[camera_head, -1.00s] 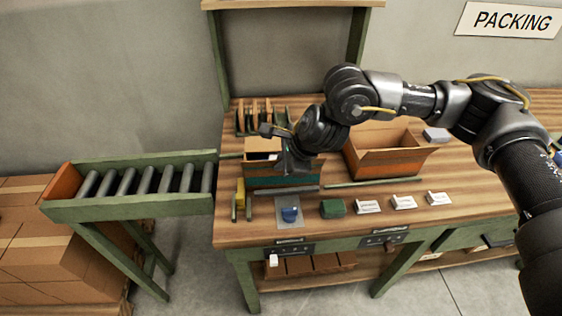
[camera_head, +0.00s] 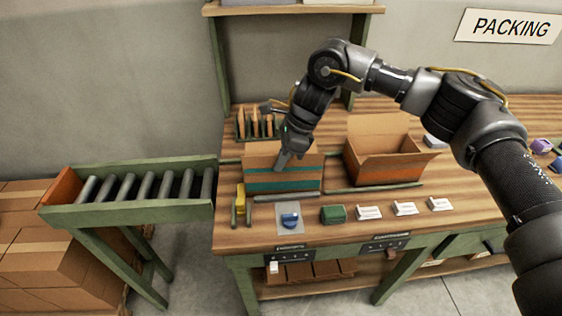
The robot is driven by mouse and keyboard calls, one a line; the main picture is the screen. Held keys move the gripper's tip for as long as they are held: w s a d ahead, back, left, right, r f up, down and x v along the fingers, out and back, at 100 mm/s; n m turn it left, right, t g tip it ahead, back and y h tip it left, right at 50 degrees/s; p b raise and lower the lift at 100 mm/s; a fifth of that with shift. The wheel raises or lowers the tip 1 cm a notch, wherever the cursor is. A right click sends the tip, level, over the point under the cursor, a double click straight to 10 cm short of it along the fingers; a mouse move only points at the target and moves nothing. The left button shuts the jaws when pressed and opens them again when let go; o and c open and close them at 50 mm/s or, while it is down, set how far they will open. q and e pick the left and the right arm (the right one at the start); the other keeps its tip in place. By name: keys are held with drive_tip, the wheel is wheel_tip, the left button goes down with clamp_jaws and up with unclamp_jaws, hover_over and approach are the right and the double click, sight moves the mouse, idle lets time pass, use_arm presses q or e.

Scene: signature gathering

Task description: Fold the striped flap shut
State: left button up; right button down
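The striped box (camera_head: 260,183) stands at the left of the bench, a brown carton with a teal band across its near side. Plain cardboard (camera_head: 262,150) rises above the band, and I cannot tell whether it is the flap or the wall. My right gripper (camera_head: 282,163) points down at the top of this near face, right of its middle. I cannot tell whether it touches the cardboard. Its fingers are too small and dark to show a gap. The box's inside is hidden. My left gripper is not in view.
An open carton with an orange band (camera_head: 388,172) stands to the right. A blue item on a grey pad (camera_head: 289,218), a green block (camera_head: 333,214) and white cards (camera_head: 405,208) lie along the front. A roller conveyor (camera_head: 140,190) is at the left.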

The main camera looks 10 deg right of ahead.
drive_tip(key=shift+w+g, duration=0.25)
drive_tip(key=shift+g, duration=0.25)
